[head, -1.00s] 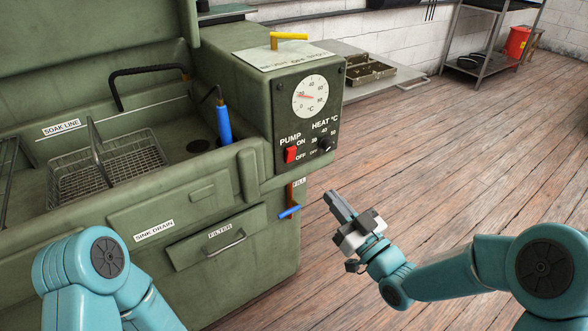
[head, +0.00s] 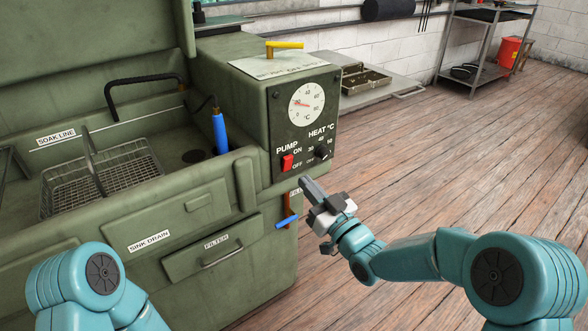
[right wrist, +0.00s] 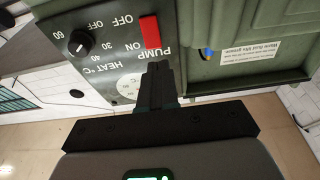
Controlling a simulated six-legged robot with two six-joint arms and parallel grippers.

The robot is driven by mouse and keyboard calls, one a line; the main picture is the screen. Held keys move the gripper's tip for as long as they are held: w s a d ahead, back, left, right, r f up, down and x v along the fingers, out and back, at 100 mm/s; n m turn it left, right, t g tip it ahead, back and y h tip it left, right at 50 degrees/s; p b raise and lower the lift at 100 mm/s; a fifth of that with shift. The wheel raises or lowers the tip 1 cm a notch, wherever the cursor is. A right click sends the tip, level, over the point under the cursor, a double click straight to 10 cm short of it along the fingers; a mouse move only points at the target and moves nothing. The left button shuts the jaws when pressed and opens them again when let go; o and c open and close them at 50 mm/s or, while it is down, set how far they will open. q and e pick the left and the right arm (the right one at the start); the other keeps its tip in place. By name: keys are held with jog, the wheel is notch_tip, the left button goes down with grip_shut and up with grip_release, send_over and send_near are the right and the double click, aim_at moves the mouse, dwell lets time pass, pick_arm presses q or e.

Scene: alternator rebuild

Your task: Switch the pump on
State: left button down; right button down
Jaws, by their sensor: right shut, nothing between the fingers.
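The red pump switch (head: 287,162) is on the dark control panel (head: 316,97) of the green wash unit, beside the ON and OFF labels. I cannot tell which way it is set. My right gripper (head: 304,182) is shut and empty, just below and to the right of the switch in the head view. In the right wrist view the panel appears upside down. There the red switch (right wrist: 149,29) shows beyond the shut fingertips (right wrist: 159,66), with no contact visible. My left gripper is out of view; only its arm shows.
The heat knob (head: 321,152) sits right of the switch, under a round gauge (head: 307,104). A blue-handled lever (head: 287,222) sticks out below the panel. A yellow handle (head: 284,45) is on top. The wooden floor (head: 430,165) to the right is clear.

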aim_at(284, 156)
jog(key=x, duration=0.6)
jog(key=shift+r+g+p, duration=0.25)
jog(key=shift+g+p, duration=0.05)
jog(key=shift+p, duration=0.15)
jog(key=shift+w+a+r+h+p, duration=0.1)
jog(key=shift+h+p, duration=0.2)
jog(key=shift+p, duration=0.05)
jog(key=shift+r+g+h+p, duration=0.3)
jog(key=shift+g+p, duration=0.2)
jog(key=shift+p, duration=0.15)
jog(key=g+p, duration=0.1)
jog(key=p, duration=0.1)
jog(key=r+h+p, duration=0.1)
jog(key=shift+w+a+g+p, duration=0.15)
jog(key=shift+w+g+p, duration=0.1)
jog(key=shift+g+p, duration=0.15)
jog(key=shift+w+f, duration=0.1)
jog(key=shift+f, duration=0.2)
